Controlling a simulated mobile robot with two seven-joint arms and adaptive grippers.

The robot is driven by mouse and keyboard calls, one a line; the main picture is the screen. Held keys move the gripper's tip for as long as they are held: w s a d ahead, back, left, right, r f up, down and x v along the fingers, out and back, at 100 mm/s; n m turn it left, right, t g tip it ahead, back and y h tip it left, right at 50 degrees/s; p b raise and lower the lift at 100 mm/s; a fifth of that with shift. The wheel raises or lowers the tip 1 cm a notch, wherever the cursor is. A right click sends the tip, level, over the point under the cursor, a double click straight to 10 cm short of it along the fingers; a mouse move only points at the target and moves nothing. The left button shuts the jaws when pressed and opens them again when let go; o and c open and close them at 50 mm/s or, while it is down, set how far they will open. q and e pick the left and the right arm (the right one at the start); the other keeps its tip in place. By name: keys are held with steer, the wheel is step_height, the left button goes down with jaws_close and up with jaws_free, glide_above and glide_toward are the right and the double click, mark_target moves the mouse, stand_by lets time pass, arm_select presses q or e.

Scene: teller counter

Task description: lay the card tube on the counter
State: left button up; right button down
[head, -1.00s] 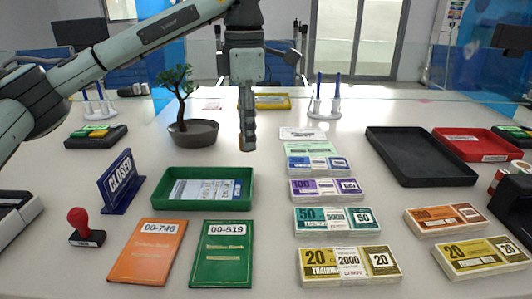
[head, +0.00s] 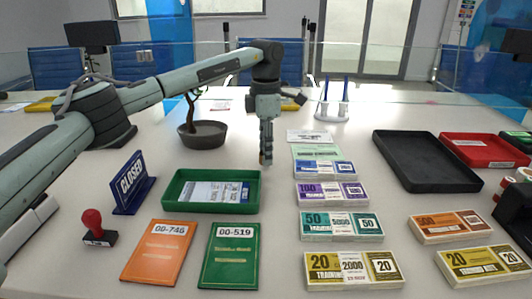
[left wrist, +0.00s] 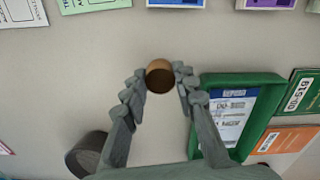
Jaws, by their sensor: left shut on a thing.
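My left gripper (head: 266,145) points down over the counter (head: 277,215), just behind the right end of the green tray. In the left wrist view my left gripper (left wrist: 160,80) is shut on the card tube (left wrist: 160,76), a short brown cylinder between the fingertips. That view sees the tube nearly end-on, so it looks roughly upright. In the head view the fingers mostly hide the tube. I cannot tell whether its lower end touches the counter. My right gripper is in neither view.
The green tray (head: 168,201) holding slips stands close to the gripper. Bundled note stacks (head: 331,193) lie to its right, a potted tree (head: 203,136) behind left. A black tray (head: 425,184) is further right. A clear strip of counter runs between green tray and notes.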

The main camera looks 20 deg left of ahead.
arm_select(q)
steer(key=shift+f, duration=0.55)
steer(key=shift+f, duration=0.15)
steer(key=o, duration=0.7)
step_height(320, 180, up, 12)
